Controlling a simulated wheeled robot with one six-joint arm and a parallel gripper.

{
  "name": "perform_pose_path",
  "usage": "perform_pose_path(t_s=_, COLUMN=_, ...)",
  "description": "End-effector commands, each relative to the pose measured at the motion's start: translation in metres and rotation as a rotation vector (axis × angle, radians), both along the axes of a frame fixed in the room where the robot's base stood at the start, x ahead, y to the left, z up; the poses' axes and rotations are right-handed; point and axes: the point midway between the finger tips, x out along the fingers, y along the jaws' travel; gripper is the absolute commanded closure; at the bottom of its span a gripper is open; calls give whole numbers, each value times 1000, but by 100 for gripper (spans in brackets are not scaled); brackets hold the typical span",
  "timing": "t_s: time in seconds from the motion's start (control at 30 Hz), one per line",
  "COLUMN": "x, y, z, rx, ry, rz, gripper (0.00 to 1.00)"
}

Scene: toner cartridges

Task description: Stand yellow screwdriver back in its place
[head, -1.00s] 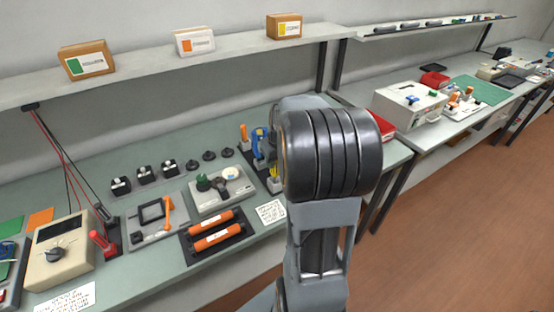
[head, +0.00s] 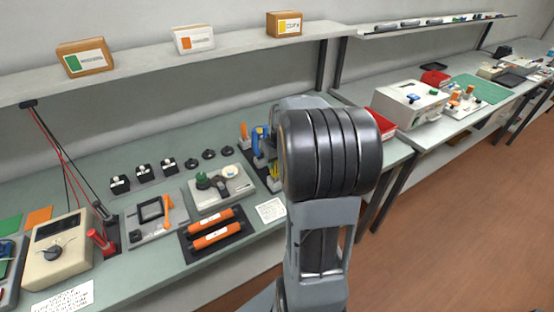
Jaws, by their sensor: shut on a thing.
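A dark tool stand (head: 262,161) is at the back of the bench, just left of my arm and partly hidden by it. An orange handle (head: 243,131) and a blue handle (head: 257,137) stand upright there. A small yellow piece (head: 273,171) shows low beside my arm; I cannot tell whether it is the yellow screwdriver. My gripper is hidden behind my own large dark arm joint, so its jaws and anything between them do not show.
Left of the stand are a grey fixture (head: 234,190), two orange cartridges on a black tray (head: 188,256), black knobs, a red-handled tool (head: 100,241) and a beige meter (head: 58,258). A shelf (head: 225,42) with boxes runs above. A red bin (head: 385,124) is right of my arm.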

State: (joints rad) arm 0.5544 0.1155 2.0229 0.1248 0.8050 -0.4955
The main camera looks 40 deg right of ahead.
Motion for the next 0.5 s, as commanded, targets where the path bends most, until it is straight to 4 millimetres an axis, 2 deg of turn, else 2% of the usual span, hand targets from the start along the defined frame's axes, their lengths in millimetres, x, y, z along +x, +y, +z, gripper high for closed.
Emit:
perform_pose_path(t_s=0.47, x=0, y=0, z=-5, rx=0, ry=0, rz=0, gripper=97)
perform_pose_path(t_s=0.5, x=0, y=0, z=-5, rx=0, ry=0, rz=0, gripper=59)
